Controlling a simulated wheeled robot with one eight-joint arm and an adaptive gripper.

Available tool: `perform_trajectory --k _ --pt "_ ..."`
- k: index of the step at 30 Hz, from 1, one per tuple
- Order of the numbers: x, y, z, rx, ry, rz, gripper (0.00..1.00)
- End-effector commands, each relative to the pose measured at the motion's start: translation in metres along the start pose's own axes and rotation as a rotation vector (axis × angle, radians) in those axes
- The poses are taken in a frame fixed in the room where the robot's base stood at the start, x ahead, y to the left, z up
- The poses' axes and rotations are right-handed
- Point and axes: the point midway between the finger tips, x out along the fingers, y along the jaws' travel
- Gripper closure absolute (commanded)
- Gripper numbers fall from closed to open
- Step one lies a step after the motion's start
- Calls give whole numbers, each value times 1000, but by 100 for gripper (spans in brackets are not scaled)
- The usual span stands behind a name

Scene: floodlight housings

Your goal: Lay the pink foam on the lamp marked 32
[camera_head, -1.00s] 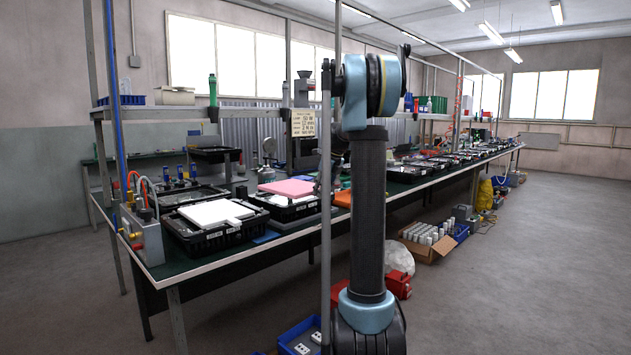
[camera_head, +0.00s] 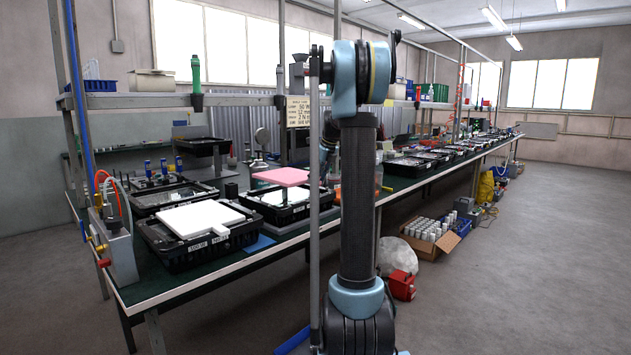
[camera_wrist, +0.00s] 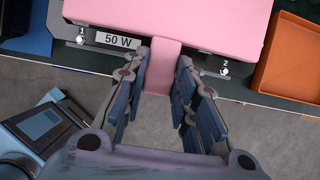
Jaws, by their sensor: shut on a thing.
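The pink foam (camera_head: 281,176) is a flat square pad with a tab. In the head view it is above a black lamp housing (camera_head: 272,216), with pale surfaces showing below it. In the wrist view the pink foam (camera_wrist: 180,22) fills the top middle, and my gripper (camera_wrist: 160,78) is shut on its tab. A housing below it carries a "50 W" label (camera_wrist: 117,40) and the marks 1 and 2. My gripper is hidden behind my arm in the head view. I cannot read a 32 on any lamp.
A nearer black housing (camera_head: 170,256) holds a white pad (camera_head: 200,219). A valve box with hoses (camera_head: 116,248) stands at the bench's left end. An orange bin (camera_wrist: 288,58) is right of the foam. A card (camera_head: 299,111) hangs from the shelf.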

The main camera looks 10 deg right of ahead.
Motion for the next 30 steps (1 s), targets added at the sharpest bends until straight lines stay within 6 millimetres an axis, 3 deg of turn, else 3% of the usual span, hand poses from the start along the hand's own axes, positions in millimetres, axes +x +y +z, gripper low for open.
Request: perform_trajectory --k 8,30 --pt "6 3 -1 -4 -6 1 94" --pt "56 1 -23 -2 -5 1 94"
